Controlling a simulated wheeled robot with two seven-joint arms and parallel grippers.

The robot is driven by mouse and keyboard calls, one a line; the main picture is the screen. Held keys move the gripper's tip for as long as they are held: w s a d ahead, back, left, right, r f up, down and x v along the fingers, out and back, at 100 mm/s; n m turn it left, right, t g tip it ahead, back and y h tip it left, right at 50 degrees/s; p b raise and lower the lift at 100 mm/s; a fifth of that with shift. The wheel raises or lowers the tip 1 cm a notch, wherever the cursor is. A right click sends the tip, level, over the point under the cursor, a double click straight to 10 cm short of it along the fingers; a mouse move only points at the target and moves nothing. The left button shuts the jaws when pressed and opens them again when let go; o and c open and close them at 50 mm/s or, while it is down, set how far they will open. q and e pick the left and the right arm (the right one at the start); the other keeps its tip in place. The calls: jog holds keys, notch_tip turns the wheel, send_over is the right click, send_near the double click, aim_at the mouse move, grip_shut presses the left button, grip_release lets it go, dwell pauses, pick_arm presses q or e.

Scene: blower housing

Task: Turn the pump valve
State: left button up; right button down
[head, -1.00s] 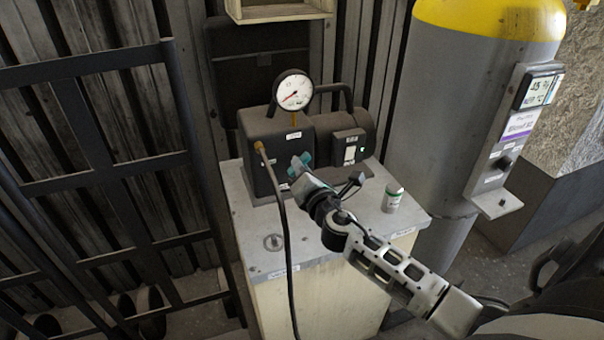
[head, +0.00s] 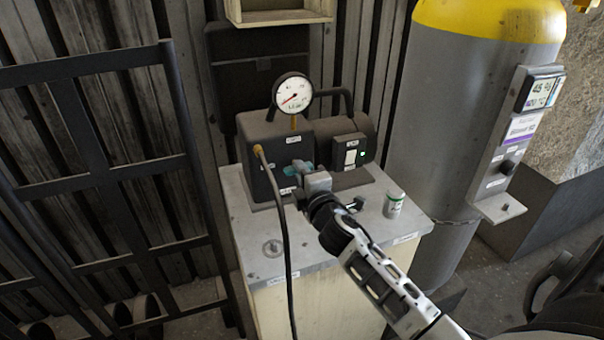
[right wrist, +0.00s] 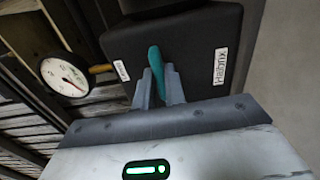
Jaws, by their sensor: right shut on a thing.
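The dark pump (head: 272,140) stands on a light cabinet top with a round gauge (head: 293,93) above it. The teal pump valve handle (head: 301,167) is on the pump's front face. My right gripper (head: 305,172) reaches it from the lower right and is shut on it. In the right wrist view the teal handle (right wrist: 155,58) stands between the two grey fingers (right wrist: 158,85), close against the pump's black face. The gauge also shows there at left (right wrist: 63,74). My left gripper is not in view.
A dark hose (head: 284,225) hangs down the cabinet front. A grey tank with a yellow top (head: 470,110) stands at right, a dark metal rack (head: 110,185) at left.

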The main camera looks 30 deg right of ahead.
jog(key=shift+m, duration=0.3)
jog(key=c, duration=1.5)
grip_release()
jog(key=shift+o, duration=0.2)
pick_arm(q)
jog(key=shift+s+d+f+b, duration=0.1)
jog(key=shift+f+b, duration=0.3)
jog(key=shift+b, duration=0.4)
pick_arm(e)
jog(key=v, duration=1.6)
jog(key=shift+a, duration=0.15)
pick_arm(q)
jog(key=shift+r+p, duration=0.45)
jog(key=shift+p, duration=0.65)
pick_arm(e)
jog(key=s+a+f+m+g+y, duration=0.3)
jog(key=a+f+m, duration=0.3)
jog(key=a, duration=0.2)
jog(key=s+a+f+m+g+y, duration=0.4)
jog(key=s+a+f+m, duration=0.2)
jog(key=a+f+m, duration=0.1)
jog(key=shift+a+f, duration=0.2)
jog(key=shift+a, duration=0.65)
